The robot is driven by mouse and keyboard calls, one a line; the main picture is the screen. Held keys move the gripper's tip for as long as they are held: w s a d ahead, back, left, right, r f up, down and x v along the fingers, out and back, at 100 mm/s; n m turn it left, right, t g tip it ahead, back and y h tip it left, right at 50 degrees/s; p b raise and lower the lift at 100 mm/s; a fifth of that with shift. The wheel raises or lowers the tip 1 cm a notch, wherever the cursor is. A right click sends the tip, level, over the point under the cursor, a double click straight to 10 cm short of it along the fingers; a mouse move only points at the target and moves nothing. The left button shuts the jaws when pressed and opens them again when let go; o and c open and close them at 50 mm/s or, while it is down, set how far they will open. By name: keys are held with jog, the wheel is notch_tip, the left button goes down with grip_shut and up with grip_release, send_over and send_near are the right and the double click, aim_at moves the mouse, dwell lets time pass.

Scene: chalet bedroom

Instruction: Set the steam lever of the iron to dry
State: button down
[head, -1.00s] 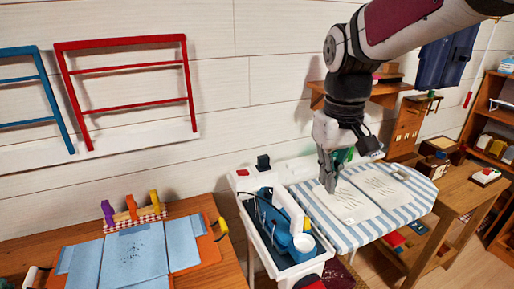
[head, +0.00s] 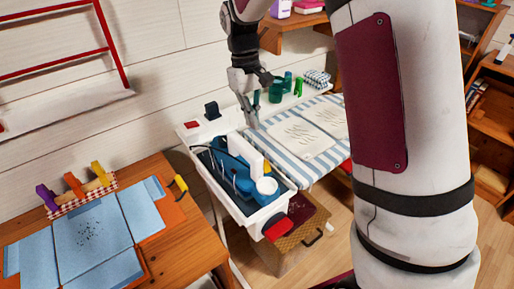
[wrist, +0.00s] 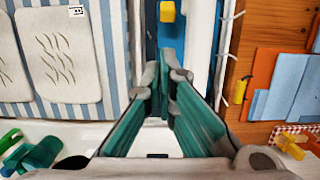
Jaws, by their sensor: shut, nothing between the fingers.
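The iron, blue with a white upright part (head: 250,154), rests in the white tray (head: 243,218) at the left end of the ironing board. Its steam lever is too small to tell in the head view. In the wrist view a small yellow piece (wrist: 167,11) lies over a blue surface ahead of the fingertips; I cannot tell whether it is the lever.
The striped ironing board (head: 270,142) with light cloths lies right of the tray. Green items (head: 276,92) stand behind it. A wooden table (head: 180,228) with blue cloth is at left. My arm hides much of the right side.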

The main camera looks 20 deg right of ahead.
jog(key=shift+f, duration=0.15)
jog(key=f, duration=0.3)
jog(key=s+f, duration=0.1)
jog(key=f, duration=0.2)
jog(key=f+p, duration=0.1)
jog(key=f, duration=0.2)
jog(key=shift+s+d+f, duration=0.3)
jog(key=shift+s, duration=0.1)
jog(key=shift+r, duration=0.1)
jog(key=shift+s+r+t+p, duration=0.15)
jog(key=shift+t+p, duration=0.15)
jog(key=shift+p, duration=0.05)
jog(key=shift+s+d+r+t+y+p, duration=0.15)
jog(key=shift+s+r+t+y+p, duration=0.3)
jog(key=shift+t+p, duration=0.5)
jog(key=shift+r, duration=0.1)
jog(key=shift+s+d+r+p, duration=0.2)
jog(key=shift+s+r+p, duration=0.15)
jog(key=shift+s+p, duration=0.15)
jog(key=shift+f, duration=0.1)
